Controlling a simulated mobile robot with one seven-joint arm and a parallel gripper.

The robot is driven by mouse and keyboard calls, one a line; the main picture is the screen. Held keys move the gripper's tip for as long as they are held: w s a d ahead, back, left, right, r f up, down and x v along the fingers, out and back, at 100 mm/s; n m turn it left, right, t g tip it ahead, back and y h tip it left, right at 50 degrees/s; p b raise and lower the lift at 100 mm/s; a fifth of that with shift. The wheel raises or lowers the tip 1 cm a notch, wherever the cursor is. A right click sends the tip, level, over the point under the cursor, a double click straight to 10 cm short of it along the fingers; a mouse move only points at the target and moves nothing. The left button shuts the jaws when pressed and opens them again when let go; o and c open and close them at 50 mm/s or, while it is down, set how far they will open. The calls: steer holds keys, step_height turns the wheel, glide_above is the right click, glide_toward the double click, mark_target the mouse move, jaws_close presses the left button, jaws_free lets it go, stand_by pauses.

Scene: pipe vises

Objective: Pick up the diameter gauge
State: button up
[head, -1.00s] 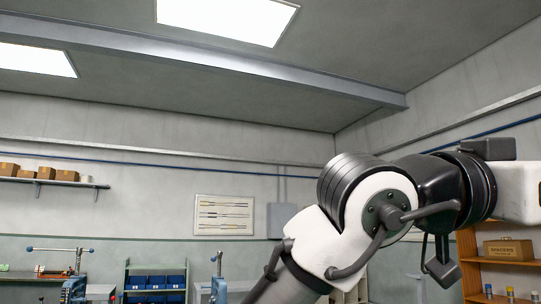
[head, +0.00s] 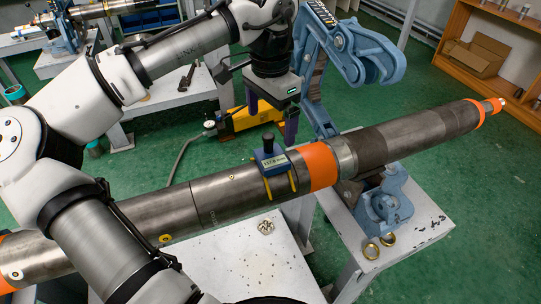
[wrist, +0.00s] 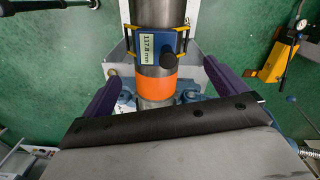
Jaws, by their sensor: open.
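The diameter gauge (head: 272,163) is a small blue block with a black knob, a white label and yellow jaws. It sits astride the large grey pipe (head: 215,195), just left of an orange band. In the wrist view the gauge (wrist: 150,46) shows at upper middle, its label reading about 117.8 mm, with the yellow jaws on either side of the pipe. My gripper (head: 272,115) is open and empty, its purple fingers pointing down above and behind the gauge in the head view. In the wrist view the gripper (wrist: 167,95) has its fingers apart, either side of the orange band.
The vise's raised blue arm (head: 350,50) stands close right of my gripper. A yellow tool (head: 255,118) lies behind the pipe.

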mark_target(273, 156)
step_height(273, 156, down, 3)
steer(key=shift+f, duration=0.1)
steer(key=shift+s+d+f+p, duration=0.15)
steer(key=shift+f+p, duration=0.25)
steer(key=shift+f, duration=0.9)
steer(key=shift+s+d+f+p, duration=0.15)
steer(key=shift+f+p, duration=0.25)
steer(key=shift+f, duration=0.9)
steer(key=c, duration=1.3)
steer(key=shift+c, duration=1)
steer(key=shift+r, duration=0.15)
